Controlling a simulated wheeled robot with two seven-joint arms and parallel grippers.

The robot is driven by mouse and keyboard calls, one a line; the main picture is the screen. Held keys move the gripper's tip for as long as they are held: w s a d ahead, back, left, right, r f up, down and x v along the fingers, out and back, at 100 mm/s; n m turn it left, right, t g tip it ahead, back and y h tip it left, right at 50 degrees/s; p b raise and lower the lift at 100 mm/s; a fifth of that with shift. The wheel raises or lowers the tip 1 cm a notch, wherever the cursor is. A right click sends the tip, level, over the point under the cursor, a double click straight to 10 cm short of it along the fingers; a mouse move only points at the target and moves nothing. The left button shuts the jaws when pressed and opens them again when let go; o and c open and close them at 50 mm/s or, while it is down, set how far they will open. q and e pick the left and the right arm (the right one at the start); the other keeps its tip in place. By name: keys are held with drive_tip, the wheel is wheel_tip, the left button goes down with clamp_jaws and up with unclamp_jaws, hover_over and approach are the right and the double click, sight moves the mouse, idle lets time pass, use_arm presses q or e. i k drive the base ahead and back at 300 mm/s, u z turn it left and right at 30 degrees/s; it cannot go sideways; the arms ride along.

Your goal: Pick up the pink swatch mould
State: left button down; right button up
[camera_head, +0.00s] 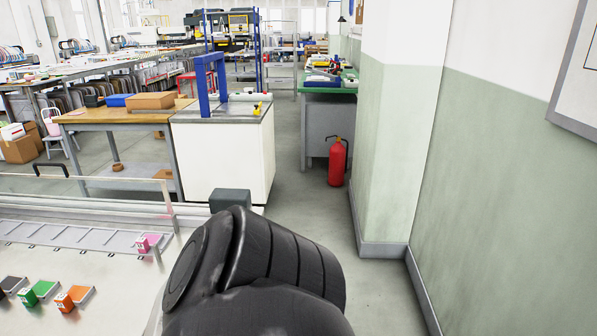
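A small pink block with a pale face, the pink swatch mould (149,242), sits at the right end of a long grey slotted rack (70,236) on the pale table at the left. Nothing is touching it from my side. A black link of my own arm fills the lower middle of the view, to the right of the mould and apart from it in the picture. Neither of my grippers shows, so their state is hidden.
On the pale table (120,300) stand an orange block (65,302), a green block (28,297) and a dark block (12,284). A clear rail runs behind the rack. A white cabinet (225,160), a red extinguisher (338,163) and the green-white wall (500,200) stand beyond. Grey floor is open between.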

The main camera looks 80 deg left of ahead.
sight(143, 244)
drive_tip(key=i, duration=0.7)
drive_tip(key=u, duration=2.4)
drive_tip(key=i, duration=3.15)
drive_tip(key=u, duration=3.65)
